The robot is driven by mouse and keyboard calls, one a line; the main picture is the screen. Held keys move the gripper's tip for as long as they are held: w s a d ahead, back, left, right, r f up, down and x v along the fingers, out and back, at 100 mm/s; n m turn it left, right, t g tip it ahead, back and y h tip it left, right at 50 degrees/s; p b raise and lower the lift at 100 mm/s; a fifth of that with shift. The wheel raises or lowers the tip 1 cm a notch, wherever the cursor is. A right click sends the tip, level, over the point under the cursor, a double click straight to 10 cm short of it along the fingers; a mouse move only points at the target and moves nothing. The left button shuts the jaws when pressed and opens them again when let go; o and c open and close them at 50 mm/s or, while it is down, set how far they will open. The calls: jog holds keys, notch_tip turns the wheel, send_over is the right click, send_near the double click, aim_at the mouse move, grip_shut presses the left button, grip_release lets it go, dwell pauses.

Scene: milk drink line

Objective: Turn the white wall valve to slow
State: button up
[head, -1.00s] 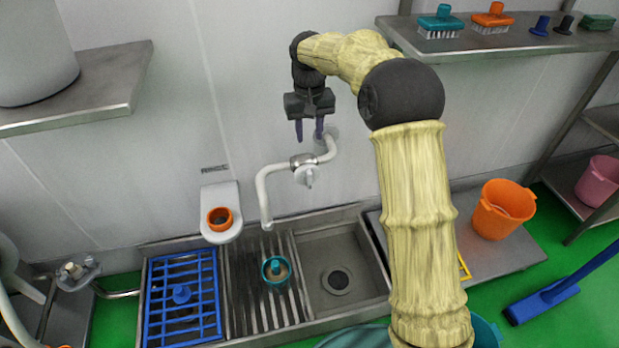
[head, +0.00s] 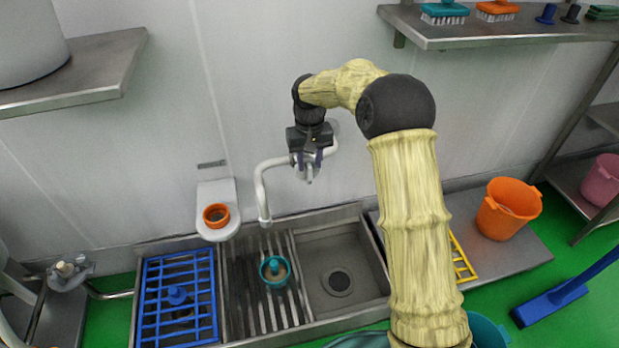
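The white wall valve (head: 309,174) sits on a white bent pipe (head: 260,192) that comes out of the wall and hangs down over the sink. My gripper (head: 309,163) points down at the valve, with its two dark fingers apart on either side of the valve's white handle. The fingers and gripper body hide the upper part of the valve. I cannot tell whether the fingers touch the handle. No marking for slow can be read here.
Below is a steel sink (head: 345,249) with a blue grid (head: 150,302) and a teal cup-like piece (head: 274,270). A white wall bracket (head: 213,192) holds an orange ring (head: 216,215). An orange bucket (head: 507,207) stands right. A steel shelf (head: 500,32) is at upper right.

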aim_at(310, 167)
notch_tip(310, 167, down, 5)
jog(key=shift+r+b, duration=0.1)
jog(key=shift+b, duration=0.6)
jog(key=shift+c, duration=0.4)
grip_shut()
